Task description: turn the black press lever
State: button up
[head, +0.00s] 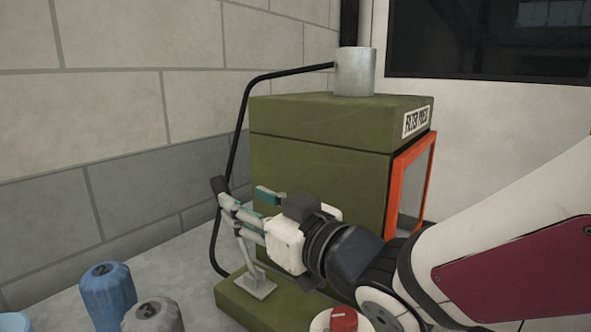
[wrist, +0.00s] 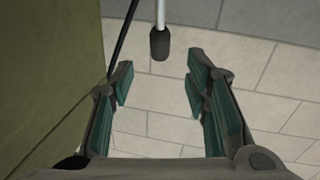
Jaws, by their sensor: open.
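The press lever is a pale rod with a black grip (head: 218,185), on the left side of the green filter press (head: 320,165). In the wrist view the black grip (wrist: 160,44) hangs at the end of the pale rod, just beyond the fingertips and roughly in line with the gap. My gripper (head: 248,204) is open, with teal pads, and its fingers partly cover the lever in the head view. In the wrist view my gripper (wrist: 159,86) has an empty gap, and the grip appears apart from both fingers.
The green press body rises close beside my gripper, with an orange-framed window (head: 411,180) on its right. A black hose (head: 241,120) runs down its left side. A blue container (head: 107,296), a grey container (head: 153,316) and a red-topped item (head: 344,319) stand in front.

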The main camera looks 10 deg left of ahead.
aim_at(224, 189)
jog(key=p+x, duration=0.1)
jog(key=x, duration=0.8)
jog(key=shift+w+a, duration=0.25)
jog(key=shift+a, duration=0.05)
grip_shut()
